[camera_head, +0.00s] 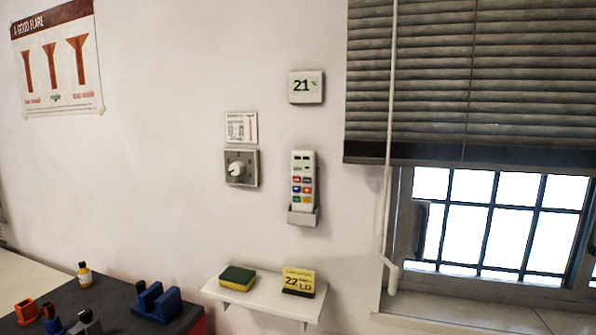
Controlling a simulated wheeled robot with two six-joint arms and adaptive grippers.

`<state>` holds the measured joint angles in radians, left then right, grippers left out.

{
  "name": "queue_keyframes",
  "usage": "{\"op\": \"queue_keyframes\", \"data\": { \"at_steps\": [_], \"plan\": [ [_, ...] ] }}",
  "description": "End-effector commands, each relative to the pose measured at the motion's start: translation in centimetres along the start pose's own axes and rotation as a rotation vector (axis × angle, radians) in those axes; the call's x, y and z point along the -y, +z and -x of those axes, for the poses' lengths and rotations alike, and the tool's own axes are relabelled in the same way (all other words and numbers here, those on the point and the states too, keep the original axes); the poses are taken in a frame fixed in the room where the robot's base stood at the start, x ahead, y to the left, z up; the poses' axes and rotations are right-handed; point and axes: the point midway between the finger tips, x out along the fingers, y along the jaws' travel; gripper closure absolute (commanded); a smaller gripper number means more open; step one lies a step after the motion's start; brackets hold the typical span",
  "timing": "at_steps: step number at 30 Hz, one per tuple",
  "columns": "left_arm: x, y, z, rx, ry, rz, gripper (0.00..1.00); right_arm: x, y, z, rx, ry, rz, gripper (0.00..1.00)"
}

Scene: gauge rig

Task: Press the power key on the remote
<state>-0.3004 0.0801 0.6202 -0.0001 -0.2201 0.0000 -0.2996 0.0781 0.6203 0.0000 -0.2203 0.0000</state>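A white remote (303,177) with several coloured keys stands upright in a grey holder (303,217) on the wall, right of the picture's middle. Its keys are too small for me to tell which one is the power key. Neither of my grippers shows in the head view.
A dial (237,168) and a thermostat display reading 21 (306,87) are on the wall nearby. A white shelf (257,303) below holds a sponge (237,278) and a yellow note block (299,282). A window blind (455,80) hangs at right; a dark bench (112,293) stands lower left.

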Motion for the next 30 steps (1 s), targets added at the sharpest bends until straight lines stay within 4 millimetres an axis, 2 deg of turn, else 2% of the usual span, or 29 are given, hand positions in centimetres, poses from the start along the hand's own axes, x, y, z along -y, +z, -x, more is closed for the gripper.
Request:
{"op": "queue_keyframes", "data": {
  "at_steps": [4,15,18,30],
  "plan": [
    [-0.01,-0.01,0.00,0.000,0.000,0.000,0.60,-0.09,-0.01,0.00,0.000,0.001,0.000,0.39],
    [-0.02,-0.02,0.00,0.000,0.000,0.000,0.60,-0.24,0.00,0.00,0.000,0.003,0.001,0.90],
    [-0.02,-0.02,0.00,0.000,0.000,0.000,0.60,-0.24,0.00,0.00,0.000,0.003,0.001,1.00],
    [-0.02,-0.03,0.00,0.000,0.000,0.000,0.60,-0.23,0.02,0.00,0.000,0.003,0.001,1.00]
  ]
}}
